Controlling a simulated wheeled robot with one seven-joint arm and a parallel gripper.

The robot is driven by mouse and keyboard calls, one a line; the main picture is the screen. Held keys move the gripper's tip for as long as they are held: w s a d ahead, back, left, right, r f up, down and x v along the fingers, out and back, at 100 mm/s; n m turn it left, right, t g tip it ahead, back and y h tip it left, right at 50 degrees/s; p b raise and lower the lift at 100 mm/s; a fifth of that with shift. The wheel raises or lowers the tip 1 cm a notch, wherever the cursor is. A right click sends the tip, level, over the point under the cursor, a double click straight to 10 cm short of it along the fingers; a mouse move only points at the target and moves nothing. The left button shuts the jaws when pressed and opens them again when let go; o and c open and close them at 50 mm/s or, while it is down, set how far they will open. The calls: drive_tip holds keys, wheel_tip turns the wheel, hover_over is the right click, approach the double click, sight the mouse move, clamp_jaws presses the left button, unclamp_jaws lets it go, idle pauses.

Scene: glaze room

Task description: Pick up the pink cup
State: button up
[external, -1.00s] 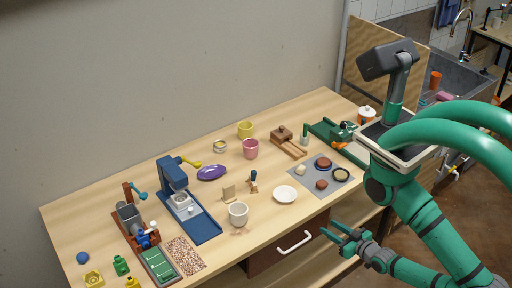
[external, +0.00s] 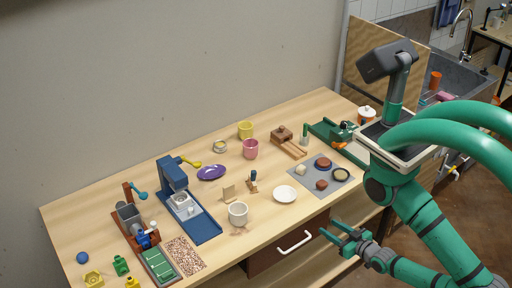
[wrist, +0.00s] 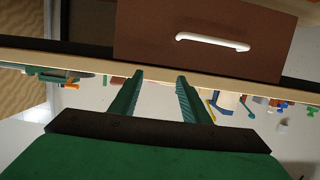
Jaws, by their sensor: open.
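The pink cup (external: 251,149) stands upright on the table, toward the back, just below the yellow cup (external: 245,130) in the external view. My gripper (external: 342,238) is open and empty, low in front of the table's front edge and well away from the pink cup. In the wrist view my gripper's two green fingers (wrist: 158,88) are apart with nothing between them. I cannot make out the pink cup in the wrist view.
A white cup (external: 238,214) and a white dish (external: 285,194) stand nearer the front edge. A purple oval object (external: 211,172) lies left of the pink cup, a wooden block piece (external: 283,136) right of it. A drawer with a white handle (external: 295,243) is under the tabletop.

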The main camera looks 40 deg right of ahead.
drive_tip(key=o, duration=0.6)
